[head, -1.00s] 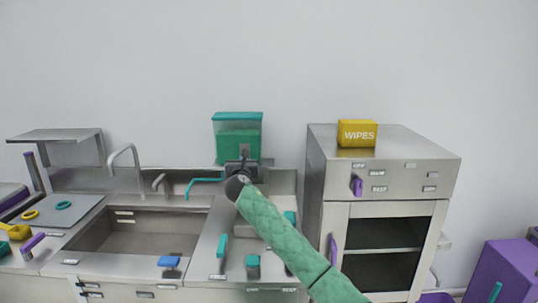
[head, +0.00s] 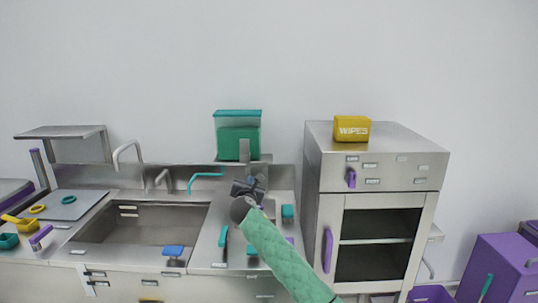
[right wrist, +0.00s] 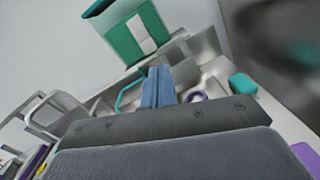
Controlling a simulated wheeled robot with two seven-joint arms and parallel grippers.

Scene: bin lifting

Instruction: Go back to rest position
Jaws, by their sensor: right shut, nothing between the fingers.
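My right gripper (head: 256,184) is in front of the counter's right part, below the teal-lidded dispenser. Its green arm comes up from the bottom of the head view. In the right wrist view its two blue-grey fingers (right wrist: 158,86) lie together with nothing between them. My left gripper is not in view.
A steel cabinet (head: 322,163) with a yellow wipes box (head: 352,128) on top stands to the right. A sink (head: 140,222) is at the left. A purple bin (head: 497,268) stands at the far right. Small teal items lie on the counter near my right arm.

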